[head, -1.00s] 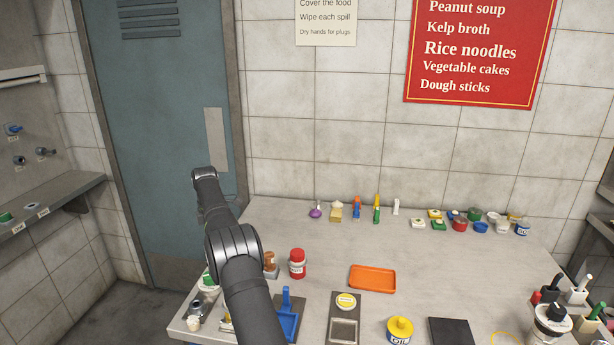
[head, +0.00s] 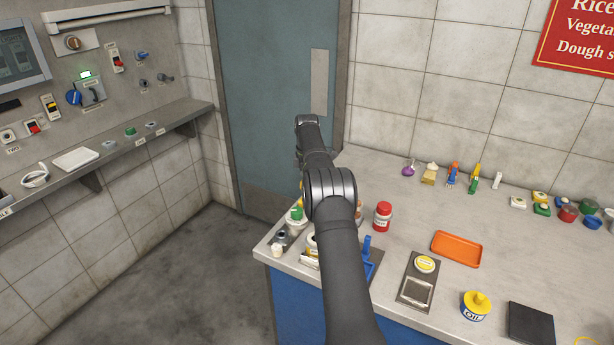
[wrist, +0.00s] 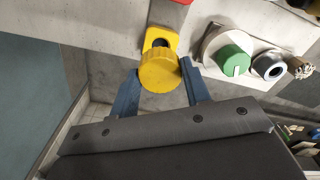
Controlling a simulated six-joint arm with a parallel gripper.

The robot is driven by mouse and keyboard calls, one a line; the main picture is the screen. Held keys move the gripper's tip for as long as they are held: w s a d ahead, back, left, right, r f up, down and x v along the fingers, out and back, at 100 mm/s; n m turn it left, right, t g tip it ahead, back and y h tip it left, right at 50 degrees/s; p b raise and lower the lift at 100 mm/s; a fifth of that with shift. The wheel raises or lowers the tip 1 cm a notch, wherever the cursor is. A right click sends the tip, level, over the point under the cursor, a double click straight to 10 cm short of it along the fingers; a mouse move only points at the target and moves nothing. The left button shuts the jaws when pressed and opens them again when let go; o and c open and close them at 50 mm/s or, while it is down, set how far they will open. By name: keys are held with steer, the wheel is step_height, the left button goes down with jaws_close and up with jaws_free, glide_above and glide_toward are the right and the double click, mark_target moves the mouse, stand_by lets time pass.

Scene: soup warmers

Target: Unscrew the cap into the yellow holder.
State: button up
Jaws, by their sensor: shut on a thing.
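In the wrist view my gripper (wrist: 161,69) is shut, its two blue fingers on either side of a yellow piece, which I take to be the yellow holder (wrist: 159,72). It has a round knurled part towards me and a plate with a dark opening behind. A green round cap (wrist: 233,60) sits on a white round part to its right, apart from it. I cannot tell for sure that this is the task's cap. In the head view a green top (head: 297,214) shows at the counter's left end. My arm hides the gripper there.
A grey ring-shaped part (wrist: 270,66) and a pale brown item (wrist: 300,67) stand right of the green cap. On the counter are a red jar (head: 383,216), an orange tray (head: 457,248) and a yellow-topped tin (head: 476,306). A wall shelf (head: 110,145) is at left.

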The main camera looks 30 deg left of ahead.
steer(key=shift+f, duration=1.65)
steer(key=shift+f, duration=1.25)
steer(key=o, duration=1.2)
steer(key=shift+r, duration=0.15)
step_height(320, 180, up, 12)
steer(key=shift+f, duration=0.15)
steer(key=shift+f, duration=0.15)
step_height(320, 180, down, 12)
steer(key=shift+r, duration=0.55)
